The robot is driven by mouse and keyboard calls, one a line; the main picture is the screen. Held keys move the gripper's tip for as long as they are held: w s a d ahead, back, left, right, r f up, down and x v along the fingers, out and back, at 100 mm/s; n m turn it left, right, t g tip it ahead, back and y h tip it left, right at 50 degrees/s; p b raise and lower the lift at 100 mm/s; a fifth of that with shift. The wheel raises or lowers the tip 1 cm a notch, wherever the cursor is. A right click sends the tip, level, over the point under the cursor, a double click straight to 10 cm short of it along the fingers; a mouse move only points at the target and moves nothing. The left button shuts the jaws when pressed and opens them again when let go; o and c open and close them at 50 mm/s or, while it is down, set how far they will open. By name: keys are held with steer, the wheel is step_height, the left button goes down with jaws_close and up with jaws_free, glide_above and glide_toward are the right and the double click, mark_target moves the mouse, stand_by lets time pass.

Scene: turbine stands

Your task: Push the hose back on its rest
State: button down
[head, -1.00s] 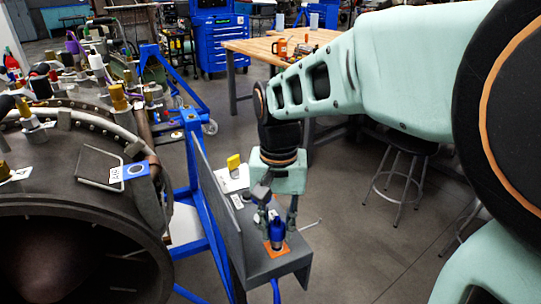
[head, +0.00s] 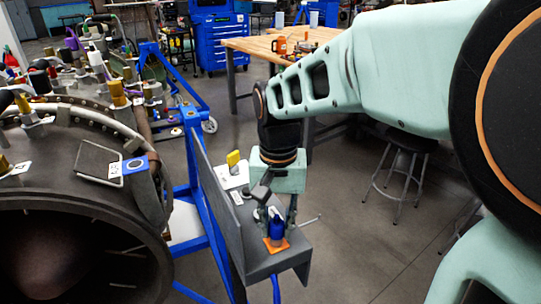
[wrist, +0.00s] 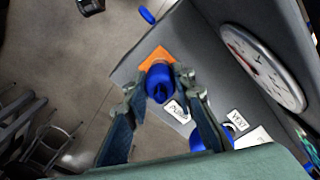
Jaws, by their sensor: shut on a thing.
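The hose's blue end (head: 277,229) stands at the orange square rest (head: 275,245) near the front end of a grey shelf. A blue length of hose (head: 276,290) hangs below the shelf edge. My gripper (head: 279,222) points down with its fingers on either side of the blue end, shut on it. In the wrist view, the blue end (wrist: 160,84) is between the fingertips, with the orange rest (wrist: 154,56) just beyond it. Whether the blue end is fully seated cannot be told.
The grey shelf (head: 262,262) has an upright panel (head: 215,190) along its left side. A round dial (wrist: 262,68) and white labels (wrist: 237,120) lie close by in the wrist view. The turbine (head: 70,210) is at left. A stool (head: 405,170) and workbench (head: 255,47) stand behind.

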mark_target(277, 223)
steer(key=shift+s+d+f, duration=0.1)
steer(key=shift+s+f, duration=0.15)
steer(key=shift+f, duration=0.3)
steer(key=c, duration=2)
jaws_free()
steer(key=o, duration=0.3)
steer(key=shift+w+f, duration=0.1)
steer(key=shift+w, duration=0.15)
steer(key=shift+o, duration=0.8)
steer(key=shift+r, duration=0.2)
steer(key=shift+o, duration=0.8)
steer(key=shift+r, duration=0.1)
steer(key=shift+r+p, duration=3)
steer(key=shift+r, duration=0.55)
